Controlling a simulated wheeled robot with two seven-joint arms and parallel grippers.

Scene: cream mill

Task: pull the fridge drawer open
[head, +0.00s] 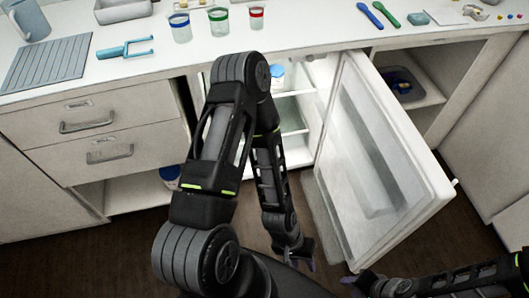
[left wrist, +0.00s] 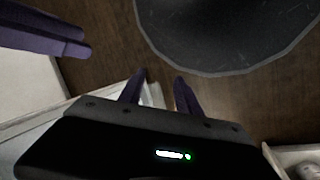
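The fridge (head: 292,105) stands open under the counter, its white door (head: 385,160) swung out to the right. I see shelves and a blue-lidded container (head: 277,76) inside. I cannot make out the fridge drawer; my left arm covers the lower part of the fridge. My left gripper (head: 298,262) hangs low in front of the fridge, left of the door. In the left wrist view its purple fingers (left wrist: 160,76) are apart, with no held object visible between them. My right gripper (head: 352,286) is low at the bottom edge, near the door's lower corner; its opening is unclear.
The counter above holds cups (head: 219,22), a blue fork-like tool (head: 125,48) and a ribbed mat (head: 47,63). Closed drawers (head: 100,137) are at left. An open compartment with a dark bin (head: 405,85) lies behind the door. Dark wooden floor (head: 470,215) is free at right.

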